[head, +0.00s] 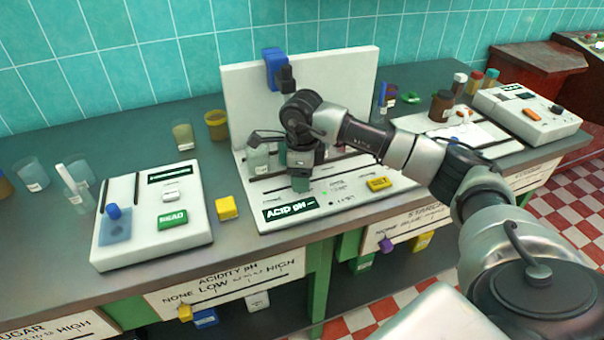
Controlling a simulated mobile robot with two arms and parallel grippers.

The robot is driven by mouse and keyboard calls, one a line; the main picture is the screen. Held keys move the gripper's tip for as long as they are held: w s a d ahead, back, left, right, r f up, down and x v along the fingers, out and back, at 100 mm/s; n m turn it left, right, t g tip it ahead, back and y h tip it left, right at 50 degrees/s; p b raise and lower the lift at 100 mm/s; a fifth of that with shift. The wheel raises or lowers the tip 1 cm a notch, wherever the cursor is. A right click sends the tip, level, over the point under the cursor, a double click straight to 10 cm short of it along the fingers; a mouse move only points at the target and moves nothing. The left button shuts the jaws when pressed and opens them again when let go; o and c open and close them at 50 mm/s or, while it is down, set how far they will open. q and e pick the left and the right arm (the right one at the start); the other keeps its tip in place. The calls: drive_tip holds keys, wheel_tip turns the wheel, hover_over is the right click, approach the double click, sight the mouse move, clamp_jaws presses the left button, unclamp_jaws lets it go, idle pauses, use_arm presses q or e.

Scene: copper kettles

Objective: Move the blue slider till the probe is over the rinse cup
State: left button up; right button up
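The acid pH station has a white base and a tall white back panel (345,75). A blue slider block (272,64) sits at the panel's upper left part, with a dark part beside it. My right gripper (300,182) points down over the station's base, in front of the panel and below and right of the blue slider, apart from it. Its fingers are too small and dark to tell open from shut. A clear cup (258,160) stands left of it; other cups are partly hidden behind the gripper. I cannot tell which is the rinse cup, nor make out the probe clearly.
A white device (150,250) with a blue knob and green button stands at the left, a yellow block (227,208) beside it. Amber cups stand behind. Bottles (441,105) and another white device (527,112) are at the right. My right arm crosses the counter's right part.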

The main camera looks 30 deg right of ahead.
sight(333, 175)
drive_tip(key=c, duration=0.5)
clamp_jaws()
drive_tip(key=d, duration=0.2)
drive_tip(key=s+d+b, duration=0.1)
drive_tip(key=d, duration=0.2)
drive_tip(key=s+d, duration=0.1)
drive_tip(key=d, duration=0.1)
drive_tip(key=shift+d, duration=0.35)
use_arm(q)
drive_tip(key=shift+s+f, duration=0.4)
drive_tip(key=shift+f, duration=0.25)
use_arm(e)
drive_tip(key=shift+w, duration=0.1)
drive_tip(key=o, duration=0.6)
unclamp_jaws()
drive_tip(key=shift+c, duration=0.2)
use_arm(q)
drive_tip(key=shift+w, duration=0.1)
use_arm(e)
drive_tip(key=shift+r, duration=0.15)
